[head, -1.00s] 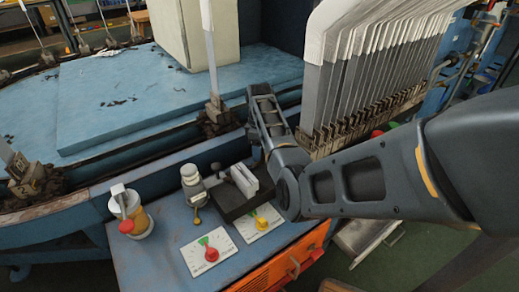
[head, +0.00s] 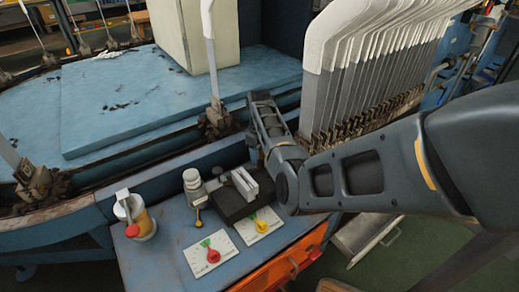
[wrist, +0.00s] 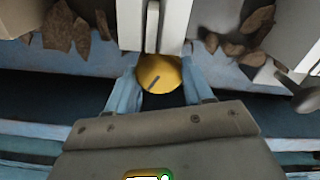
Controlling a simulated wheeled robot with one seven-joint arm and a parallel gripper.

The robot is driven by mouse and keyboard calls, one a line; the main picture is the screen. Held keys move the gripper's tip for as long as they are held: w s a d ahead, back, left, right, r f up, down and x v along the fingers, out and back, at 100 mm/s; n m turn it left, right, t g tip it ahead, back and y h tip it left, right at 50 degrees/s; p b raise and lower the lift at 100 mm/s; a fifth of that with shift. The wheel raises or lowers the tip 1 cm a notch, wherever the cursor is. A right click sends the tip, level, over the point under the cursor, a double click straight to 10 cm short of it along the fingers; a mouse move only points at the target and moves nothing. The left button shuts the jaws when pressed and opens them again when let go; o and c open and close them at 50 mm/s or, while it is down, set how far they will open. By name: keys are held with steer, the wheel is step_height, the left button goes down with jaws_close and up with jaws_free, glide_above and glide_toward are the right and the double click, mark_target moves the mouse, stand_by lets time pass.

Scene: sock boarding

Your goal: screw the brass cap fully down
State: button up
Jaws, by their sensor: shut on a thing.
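The brass cap (wrist: 158,70) shows in the wrist view as a round yellow disc with a short dark mark on its face. My gripper (wrist: 159,82) is shut on it, with one bluish finger on each side. A pale upright piece stands just beyond the cap and overlaps its far edge. The cap's thread and seat are hidden, so I cannot tell how far down it sits. In the head view my arm reaches in from the right, and its far end is beside the machine's edge; the fingertips and cap are hidden there.
The blue ledge holds a red-knobbed container (head: 143,222), a dark block (head: 236,205) and two dial plates, red (head: 213,255) and yellow (head: 262,226).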

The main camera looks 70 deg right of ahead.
mark_target(261, 153)
steer(key=m+p, duration=0.2)
steer(key=m, duration=0.3)
steer(key=shift+r+m, duration=0.1)
steer(key=shift+m, duration=0.2)
steer(key=m+p, duration=0.1)
steer(key=m, duration=0.4)
steer(key=shift+s+d, duration=0.1)
steer(key=shift+d, duration=0.05)
steer(key=shift+m, duration=0.3)
steer(key=o, duration=1)
steer(key=shift+o, duration=0.2)
step_height(261, 153, up, 8)
steer(key=shift+f+p, duration=0.2)
steer(key=shift+p, duration=1)
